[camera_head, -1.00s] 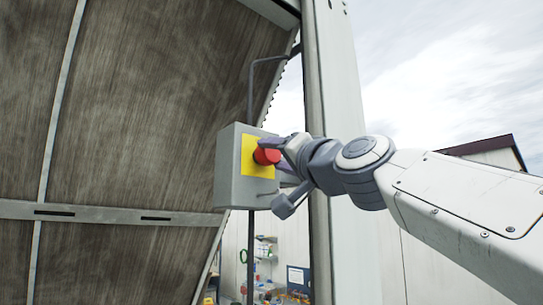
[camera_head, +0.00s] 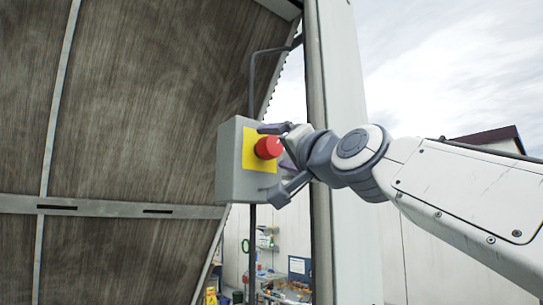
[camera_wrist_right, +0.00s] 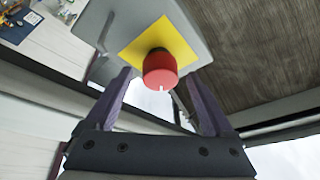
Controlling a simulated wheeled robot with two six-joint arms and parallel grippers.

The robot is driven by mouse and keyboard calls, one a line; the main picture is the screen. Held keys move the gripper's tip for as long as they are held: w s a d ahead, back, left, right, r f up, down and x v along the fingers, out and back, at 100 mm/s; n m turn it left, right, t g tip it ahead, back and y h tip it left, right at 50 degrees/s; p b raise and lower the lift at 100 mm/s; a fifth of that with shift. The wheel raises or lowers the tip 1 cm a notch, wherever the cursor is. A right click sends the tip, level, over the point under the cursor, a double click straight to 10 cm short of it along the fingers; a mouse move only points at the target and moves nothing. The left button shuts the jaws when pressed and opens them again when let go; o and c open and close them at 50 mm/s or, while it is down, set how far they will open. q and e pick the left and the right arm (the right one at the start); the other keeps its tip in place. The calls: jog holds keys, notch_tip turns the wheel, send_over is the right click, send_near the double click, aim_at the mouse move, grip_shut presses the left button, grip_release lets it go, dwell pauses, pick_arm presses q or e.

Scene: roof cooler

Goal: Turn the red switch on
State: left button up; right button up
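The red switch (camera_head: 268,147) is a round knob on a yellow plate (camera_head: 249,160) on the front of a grey box. In the right wrist view, the red switch (camera_wrist_right: 160,70) has a white mark on its rim and sits between and beyond the two purple fingers. My right gripper (camera_head: 281,147) is open, with its fingers spread on either side of the switch; it also shows in the right wrist view (camera_wrist_right: 158,97). Gaps show between the fingers and the knob, so it is not gripped. My left gripper is not in view.
The grey box (camera_head: 230,170) is mounted on a thin dark pipe (camera_head: 252,85). A pale post (camera_head: 340,90) stands close to my right arm. A large curved brown panel (camera_head: 150,110) fills the left. Cluttered equipment shows below the box.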

jog(key=b+v, duration=1)
jog(key=shift+s, duration=0.2)
jog(key=shift+f, duration=0.2)
